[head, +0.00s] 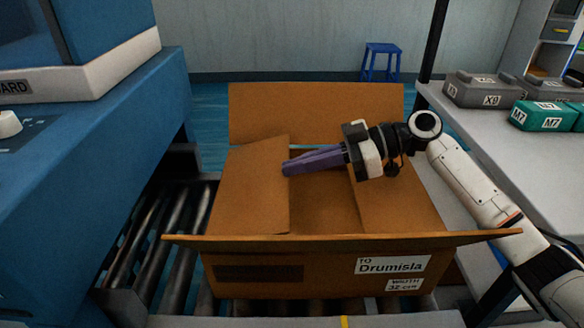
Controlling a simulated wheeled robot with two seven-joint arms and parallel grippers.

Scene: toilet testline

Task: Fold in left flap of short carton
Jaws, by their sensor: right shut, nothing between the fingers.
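The short carton (340,275) is an open brown box with a label reading "Drumisla" on its near side. Its left flap (252,190) leans inward over the opening, its free edge slightly raised. The right flap (400,205) also lies inward. The back flap (315,112) stands up at the far side, and the front flap (340,240) sticks out toward me. My right gripper (286,168) reaches over the box from the right, its purple fingers shut and empty, tips at the left flap's free edge. I cannot tell whether they touch. My left gripper is not in view.
The carton sits on a roller conveyor (150,235). A blue machine (90,165) stands close on the left. A blue stool (381,60) stands far behind.

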